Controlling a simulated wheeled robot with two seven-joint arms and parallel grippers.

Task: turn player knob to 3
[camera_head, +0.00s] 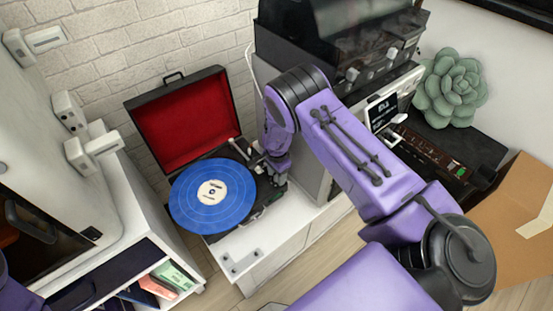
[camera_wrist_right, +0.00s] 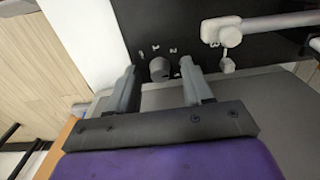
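The record player (camera_head: 250,205) is an open case with a red-lined lid and a blue record (camera_head: 213,195), on a white cabinet. In the right wrist view, its small round dark knob (camera_wrist_right: 160,68) sits on a black panel, with small white number marks around its upper side. My right gripper (camera_wrist_right: 159,76) is open, one finger on each side of the knob with gaps visible; I cannot tell how deep the fingers reach. In the head view the right gripper (camera_head: 277,178) is at the player's right side and hides the knob. My left gripper is out of view.
The white tonearm (camera_wrist_right: 255,25) runs close to the right finger in the wrist view. The player's red lid (camera_head: 185,120) stands open behind. A tall grey cabinet with audio gear (camera_head: 365,65) stands right of the player. A cardboard box (camera_head: 515,215) is at far right.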

